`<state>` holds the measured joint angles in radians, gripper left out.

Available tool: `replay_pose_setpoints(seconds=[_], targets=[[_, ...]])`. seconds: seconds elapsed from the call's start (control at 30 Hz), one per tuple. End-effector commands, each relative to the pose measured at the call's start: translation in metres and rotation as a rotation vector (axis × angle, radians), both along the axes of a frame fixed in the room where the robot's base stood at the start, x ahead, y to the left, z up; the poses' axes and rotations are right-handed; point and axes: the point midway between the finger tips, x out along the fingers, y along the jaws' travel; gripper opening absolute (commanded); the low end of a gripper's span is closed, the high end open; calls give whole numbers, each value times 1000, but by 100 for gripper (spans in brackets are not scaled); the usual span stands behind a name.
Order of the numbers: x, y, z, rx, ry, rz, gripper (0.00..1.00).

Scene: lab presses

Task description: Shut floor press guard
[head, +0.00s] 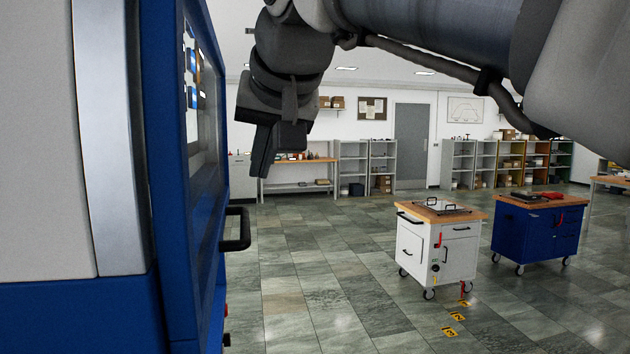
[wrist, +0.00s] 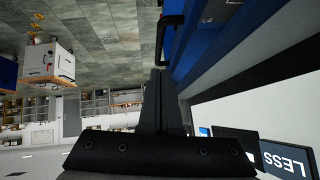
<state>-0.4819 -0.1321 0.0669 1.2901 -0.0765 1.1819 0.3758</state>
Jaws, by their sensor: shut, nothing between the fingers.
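The floor press (head: 100,150) is the large white and blue machine filling the left of the head view. Its guard (head: 210,165) is a blue-framed panel with a window, seen nearly edge-on. A black bar handle (head: 237,230) sticks out from the guard. My gripper (head: 261,168) is shut and empty, pointing down, above and slightly right of the handle. In the wrist view, my gripper (wrist: 160,75) has its fingers together, with the black handle (wrist: 163,38) beyond the tips. I cannot tell how far the guard stands open.
A white wheeled cabinet (head: 440,250) and a blue wheeled cabinet (head: 537,235) stand on the tiled floor to the right. Shelves (head: 367,165) line the back wall. The floor (head: 300,290) between the press and the white cabinet is clear.

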Motion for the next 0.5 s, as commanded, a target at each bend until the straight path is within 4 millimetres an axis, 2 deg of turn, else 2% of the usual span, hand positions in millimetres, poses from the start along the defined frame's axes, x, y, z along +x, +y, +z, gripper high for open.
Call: replay_pose_setpoints(seconds=[0.4, 0.5], targets=[[57, 27, -63, -3, 4, 0, 0], [53, 29, -78, -3, 1, 1, 0]])
